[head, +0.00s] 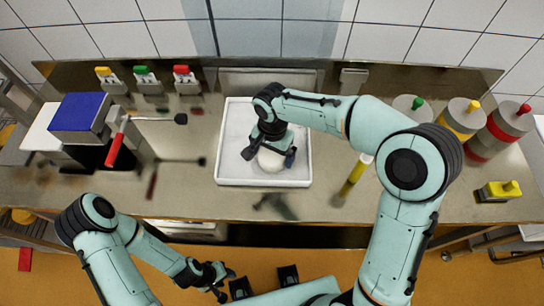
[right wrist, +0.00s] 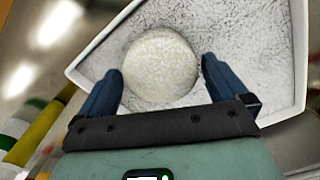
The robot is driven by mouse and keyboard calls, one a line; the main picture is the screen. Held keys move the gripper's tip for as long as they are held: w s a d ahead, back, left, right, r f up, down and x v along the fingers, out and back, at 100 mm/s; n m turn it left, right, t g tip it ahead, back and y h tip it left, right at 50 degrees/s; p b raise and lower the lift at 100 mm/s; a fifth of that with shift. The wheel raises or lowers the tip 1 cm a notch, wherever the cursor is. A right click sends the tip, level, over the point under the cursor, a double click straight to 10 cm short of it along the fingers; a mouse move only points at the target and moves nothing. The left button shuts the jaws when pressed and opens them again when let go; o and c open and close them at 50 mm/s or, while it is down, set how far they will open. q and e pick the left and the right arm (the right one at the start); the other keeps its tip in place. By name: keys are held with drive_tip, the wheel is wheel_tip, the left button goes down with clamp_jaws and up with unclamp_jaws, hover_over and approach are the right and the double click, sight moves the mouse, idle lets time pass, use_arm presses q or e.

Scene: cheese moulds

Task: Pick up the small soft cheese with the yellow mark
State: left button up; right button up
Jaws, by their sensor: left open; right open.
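A small round pale cheese (head: 271,163) lies in a white tray (head: 221,165) in the middle of the counter. In the right wrist view the cheese (right wrist: 161,68) shows a speckled cream top, and I see no yellow mark on it. My right gripper (head: 269,156) is open above the tray. Its two blue fingers stand on either side of the cheese near its front edge, with gaps between fingers and cheese. The right gripper partly hides the cheese in the head view. My left gripper (head: 219,283) is open and empty, low in front of the counter.
Moulds with green (head: 411,107), yellow (head: 465,117) and red knobs (head: 509,124) stand at the right. A yellow block (head: 498,190) and a yellow stick (head: 351,180) are also there. A blue-topped device (head: 80,113) stands at the left. Yellow-, green- and red-tagged holders line the back.

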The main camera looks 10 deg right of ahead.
sight(272, 154)
drive_tip(key=shift+f, duration=0.9)
drive_tip(key=c, duration=0.6)
drive_tip(key=shift+w+r, duration=0.1)
drive_tip(key=shift+r, duration=0.05)
use_arm(q)
drive_tip(key=w+r+p, duration=0.2)
drive_tip(key=r, duration=0.1)
drive_tip(key=shift+w+r+p, duration=0.15)
drive_tip(key=shift+r+p, duration=0.1)
drive_tip(key=shift+p, duration=0.15)
use_arm(e)
wheel_tip(272, 154, up, 20)
